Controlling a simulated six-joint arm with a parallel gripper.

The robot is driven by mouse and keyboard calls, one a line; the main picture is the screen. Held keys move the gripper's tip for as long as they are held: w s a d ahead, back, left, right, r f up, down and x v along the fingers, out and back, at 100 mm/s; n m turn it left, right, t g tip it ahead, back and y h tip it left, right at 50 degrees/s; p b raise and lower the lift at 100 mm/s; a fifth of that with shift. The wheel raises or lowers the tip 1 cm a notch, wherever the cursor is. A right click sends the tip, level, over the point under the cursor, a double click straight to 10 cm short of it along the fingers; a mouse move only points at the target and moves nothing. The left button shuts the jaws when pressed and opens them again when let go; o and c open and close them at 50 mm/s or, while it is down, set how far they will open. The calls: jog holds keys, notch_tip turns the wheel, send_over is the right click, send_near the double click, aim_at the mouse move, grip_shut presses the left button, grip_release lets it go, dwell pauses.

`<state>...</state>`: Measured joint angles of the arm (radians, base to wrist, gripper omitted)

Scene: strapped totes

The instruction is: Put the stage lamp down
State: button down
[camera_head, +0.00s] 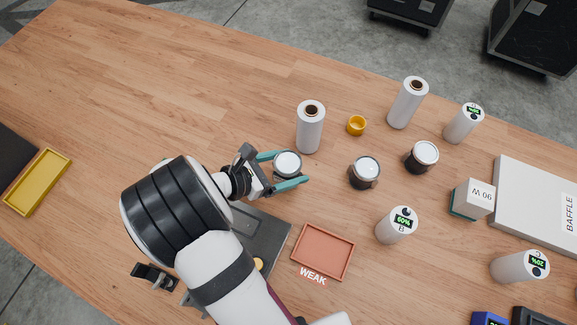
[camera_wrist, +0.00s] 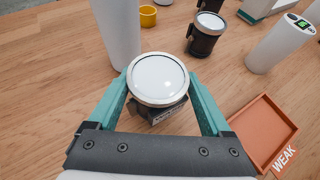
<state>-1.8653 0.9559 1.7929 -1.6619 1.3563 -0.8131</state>
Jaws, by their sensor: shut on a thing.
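My gripper (camera_head: 290,168) has its two teal fingers shut on a stage lamp (camera_head: 287,163), which has a round white lens facing up and a silver rim. In the wrist view the lamp (camera_wrist: 158,80) sits between the fingers (camera_wrist: 160,98), with part of its dark lower body showing. The lamp looks upright. I cannot tell whether its base touches the wooden table (camera_head: 190,75). A red tray (camera_head: 323,226) labelled WEAK lies empty to the lower right of the lamp; it also shows in the wrist view (camera_wrist: 290,105).
Close by stand a white roll (camera_head: 310,130), a yellow cup (camera_head: 356,125) and two similar lamps (camera_head: 364,175) (camera_head: 421,159). A white cylinder (camera_head: 396,226) reading 60% stands right of the tray. A yellow tray (camera_head: 64,158) lies far left. The table's upper left is clear.

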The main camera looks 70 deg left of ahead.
jog(key=w+d+r, duration=0.8)
jog(key=w, duration=0.1)
jog(key=w+d+m+h, duration=0.1)
jog(key=w+d, duration=0.1)
jog(key=w, duration=1.1)
jog(key=w+d+m+h, duration=0.1)
jog(key=w+d, duration=0.1)
jog(key=w, duration=1.2)
jog(key=w+d+r+m+h, duration=0.1)
jog(key=w+d+r, duration=0.1)
jog(key=w+d, duration=0.9)
jog(key=w+d+r+m+h, duration=0.15)
jog(key=w+d, duration=0.65)
jog(key=d, duration=0.8)
send_over(545, 198)
jog(key=shift+f, duration=5.55)
jog(key=shift+f, duration=0.1)
